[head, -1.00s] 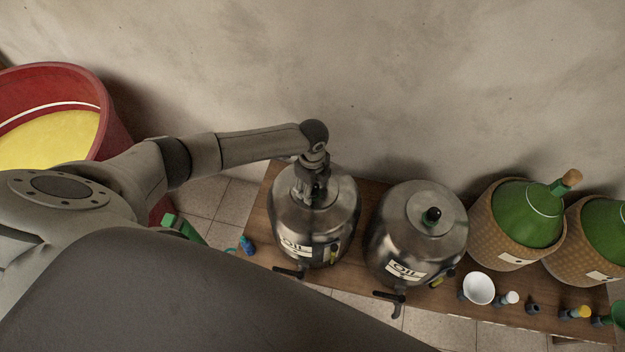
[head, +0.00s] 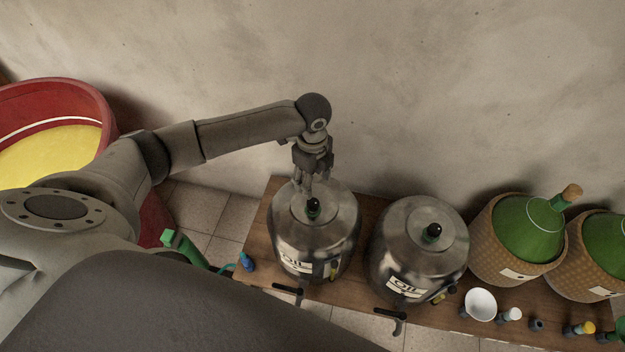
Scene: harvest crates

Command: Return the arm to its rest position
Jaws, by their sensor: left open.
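My left gripper (head: 308,183) is open and empty, fingers pointing down. It is at the back of the left steel oil can (head: 318,240), just behind the black knob (head: 313,206) on the can's lid. I cannot tell whether a fingertip touches the lid. My left arm (head: 240,135) reaches in from the left, bent down at the wrist. My right gripper is not in view.
A second oil can (head: 418,245) stands to the right, then wicker-wrapped green demijohns (head: 528,222). A white bowl (head: 481,304) and several small bottles line the wooden bench's (head: 258,225) front. A red tub (head: 60,95) holds something yellow at left. The wall above is clear.

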